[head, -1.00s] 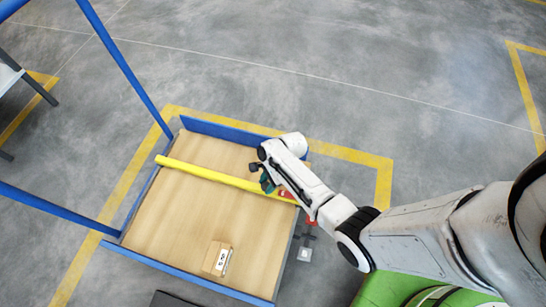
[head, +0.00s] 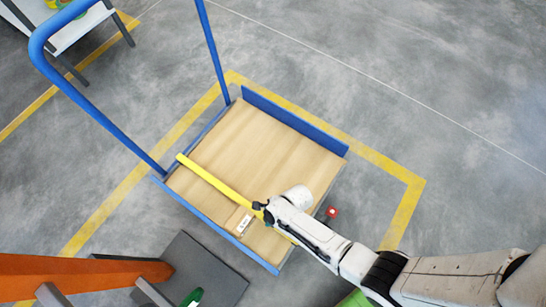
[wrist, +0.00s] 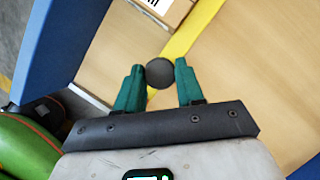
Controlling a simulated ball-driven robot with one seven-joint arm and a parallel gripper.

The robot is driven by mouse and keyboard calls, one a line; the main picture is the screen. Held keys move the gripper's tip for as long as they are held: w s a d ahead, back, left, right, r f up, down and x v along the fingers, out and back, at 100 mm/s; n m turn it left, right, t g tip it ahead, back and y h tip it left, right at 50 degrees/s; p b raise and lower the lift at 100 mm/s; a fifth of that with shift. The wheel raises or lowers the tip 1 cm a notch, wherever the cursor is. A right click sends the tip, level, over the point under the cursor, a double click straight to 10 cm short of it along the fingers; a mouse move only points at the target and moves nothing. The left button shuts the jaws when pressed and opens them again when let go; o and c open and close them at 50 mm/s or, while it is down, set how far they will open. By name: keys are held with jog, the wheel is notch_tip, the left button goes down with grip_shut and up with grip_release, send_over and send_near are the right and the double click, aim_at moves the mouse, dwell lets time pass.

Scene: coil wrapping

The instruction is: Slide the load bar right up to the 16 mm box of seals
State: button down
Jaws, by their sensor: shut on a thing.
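The load bar (head: 208,177) is a long yellow bar lying across the wooden deck of a blue-framed cart (head: 272,135). A small cardboard box (head: 244,222) with a white label stands on the deck close beside the bar; its print is too small to read. My gripper (head: 263,208) is at the bar's near part, next to the box. In the wrist view its green fingers (wrist: 162,82) are shut on a dark round knob (wrist: 160,72) at the bar (wrist: 190,35). The box (wrist: 165,8) is just beyond; I cannot tell whether bar and box touch.
Blue rims edge the deck, with a tall blue handle (head: 100,95) at the left. The deck is bare on the far side of the bar. A dark grey platform (head: 205,270) and an orange beam (head: 80,275) stand at lower left. A red knob (head: 333,211) is right of the cart.

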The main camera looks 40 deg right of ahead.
jog(key=shift+a, duration=0.1)
jog(key=c, duration=0.7)
grip_release()
jog(key=p+v, duration=0.4)
jog(key=v, duration=0.6)
jog(key=shift+s+r+p, duration=0.15)
jog(key=shift+r+p, duration=0.15)
